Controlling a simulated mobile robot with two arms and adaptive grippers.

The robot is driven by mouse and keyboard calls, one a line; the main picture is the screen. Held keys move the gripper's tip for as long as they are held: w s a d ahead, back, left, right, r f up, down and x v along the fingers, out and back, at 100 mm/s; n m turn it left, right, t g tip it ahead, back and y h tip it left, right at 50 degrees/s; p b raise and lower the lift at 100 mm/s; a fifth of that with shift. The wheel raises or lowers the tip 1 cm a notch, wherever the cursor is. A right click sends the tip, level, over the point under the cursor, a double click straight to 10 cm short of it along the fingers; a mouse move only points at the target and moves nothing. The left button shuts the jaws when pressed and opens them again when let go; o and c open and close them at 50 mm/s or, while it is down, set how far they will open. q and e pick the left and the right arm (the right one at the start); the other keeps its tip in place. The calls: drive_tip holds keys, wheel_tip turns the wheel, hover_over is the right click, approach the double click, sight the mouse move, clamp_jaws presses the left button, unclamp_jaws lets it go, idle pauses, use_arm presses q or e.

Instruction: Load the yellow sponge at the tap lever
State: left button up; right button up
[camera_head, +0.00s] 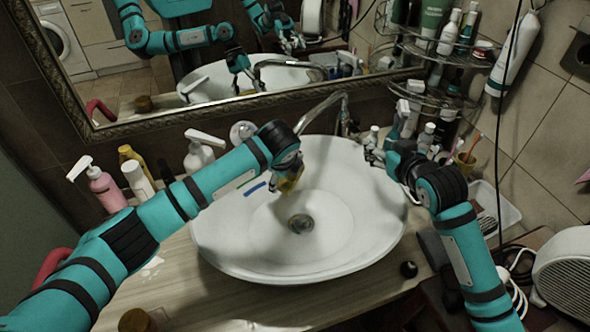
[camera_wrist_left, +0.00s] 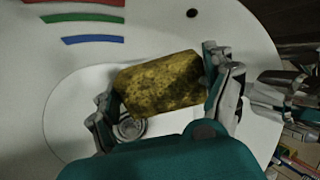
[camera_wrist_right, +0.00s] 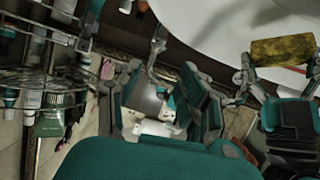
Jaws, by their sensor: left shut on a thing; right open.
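The yellow sponge (camera_wrist_left: 162,82) is a worn, dark-stained block. My left gripper (camera_wrist_left: 158,92) is shut on it, one finger at each end, and holds it over the white basin (camera_head: 232,232). In the head view the sponge (camera_head: 288,183) is partly hidden behind the left gripper. The chrome tap (camera_head: 327,101) stands at the basin's back edge, right of the sponge; its lever is not clear. My right gripper (camera_head: 380,160) is open near the basin's right rim. The right wrist view shows its fingers spread, with the sponge (camera_wrist_right: 283,50) off to the right.
A wire corner rack (camera_head: 428,95) with bottles stands behind my right gripper. A pink pump bottle (camera_head: 104,188) and several other bottles stand left of the basin. A mirror (camera_head: 215,85) hangs behind. The basin's front half is clear around the drain (camera_head: 301,224).

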drive_tip(key=shift+m+g, duration=0.5)
drive_tip(key=shift+g, duration=0.1)
drive_tip(key=w+r, duration=0.1)
drive_tip(key=r, duration=0.1)
drive_tip(key=w+r, duration=0.1)
drive_tip(key=r, duration=0.1)
drive_tip(key=w+r, duration=0.1)
drive_tip(key=r, duration=0.2)
drive_tip(key=shift+w, duration=0.35)
clamp_jaws()
hover_over(360, 132)
drive_tip(key=f, duration=0.4)
drive_tip(key=shift+w+f, duration=0.25)
drive_tip(key=shift+w, duration=0.15)
use_arm(q)
drive_tip(key=shift+w, duration=0.1)
use_arm(e)
drive_tip(key=f, duration=0.2)
drive_tip(key=shift+s+f, duration=0.3)
drive_tip(key=shift+s, duration=0.05)
drive_tip(key=shift+s+d+f, duration=0.2)
drive_tip(key=shift+s+f, duration=0.15)
drive_tip(key=shift+f, duration=0.15)
drive_tip(key=shift+w+f, duration=0.1)
